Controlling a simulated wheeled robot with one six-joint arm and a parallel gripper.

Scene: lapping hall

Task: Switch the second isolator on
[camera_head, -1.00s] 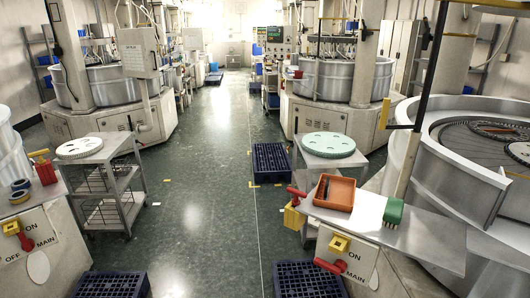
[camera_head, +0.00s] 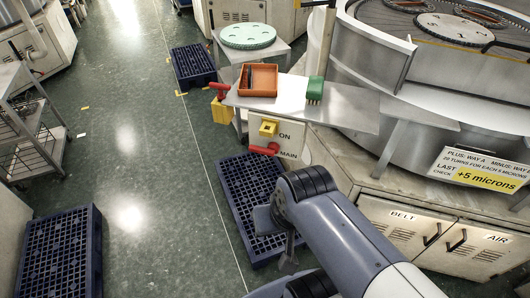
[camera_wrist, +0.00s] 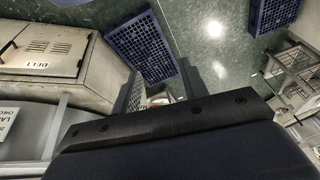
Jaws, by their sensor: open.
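An isolator with a red handle (camera_head: 264,149) is on the front panel (camera_head: 289,153) under the steel shelf. Its handle lies roughly level, with its free end to the left. A yellow block (camera_head: 268,128) sits above it, with "ON" and "MAIN" lettering to the right. A second red handle (camera_head: 218,90) with a yellow box (camera_head: 221,110) sticks out at the shelf's left end. My gripper (camera_head: 275,243) is open and empty, over the dark pallet and nearer to me than the panel. In the wrist view, my gripper (camera_wrist: 163,86) shows both fingers apart; a small red patch between them is unclear.
A blue pallet (camera_head: 240,185) lies on the floor below the panel. The shelf (camera_head: 345,112) carries an orange tray (camera_head: 274,82) and green brush (camera_head: 315,90). Cabinet doors (camera_head: 400,228) stand right of my arm. Another pallet (camera_head: 62,250) is at left; the floor between is clear.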

